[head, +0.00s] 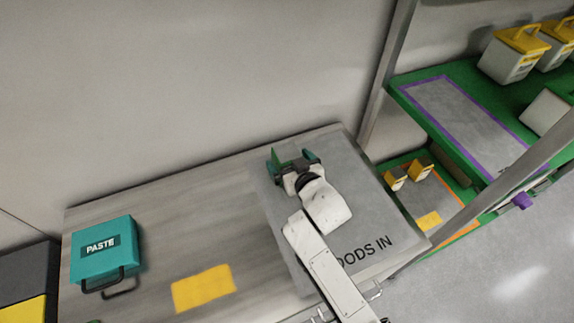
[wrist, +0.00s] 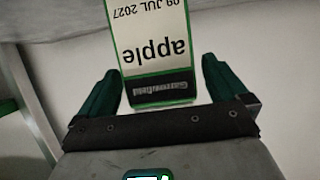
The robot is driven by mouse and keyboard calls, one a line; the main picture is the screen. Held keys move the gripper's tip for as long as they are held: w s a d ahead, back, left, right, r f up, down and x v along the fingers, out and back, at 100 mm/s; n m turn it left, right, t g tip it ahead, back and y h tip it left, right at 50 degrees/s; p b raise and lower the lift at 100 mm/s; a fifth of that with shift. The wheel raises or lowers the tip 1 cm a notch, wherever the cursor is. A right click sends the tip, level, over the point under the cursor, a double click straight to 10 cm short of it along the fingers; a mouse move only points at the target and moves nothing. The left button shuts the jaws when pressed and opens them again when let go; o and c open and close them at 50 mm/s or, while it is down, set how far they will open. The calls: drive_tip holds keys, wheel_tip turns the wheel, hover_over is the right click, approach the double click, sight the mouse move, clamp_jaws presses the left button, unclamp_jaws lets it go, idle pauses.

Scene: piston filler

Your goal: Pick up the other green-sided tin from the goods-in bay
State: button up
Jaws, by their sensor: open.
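The green-sided tin (wrist: 155,50) shows in the wrist view, with a white label reading "apple" and "09 JUL 2027" upside down. It lies between and just beyond the two dark green fingers of my gripper (wrist: 160,88). The fingers stand apart on either side of it, with gaps visible. In the head view my gripper (head: 292,160) is over the back of the grey goods-in bay (head: 370,215). A green edge of the tin (head: 277,158) shows at the fingers there; the rest is hidden by my gripper.
A teal PASTE box (head: 102,250) with a dark handle stands at the table's left, near a yellow patch (head: 203,288). A green shelf rack (head: 420,108) with yellow-topped containers (head: 513,52) stands at right. The table middle is clear.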

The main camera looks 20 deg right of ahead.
drive_tip(key=shift+x, duration=1.15)
drive_tip(key=c, duration=1.4)
drive_tip(key=shift+r, duration=0.1)
drive_tip(key=shift+c, duration=0.2)
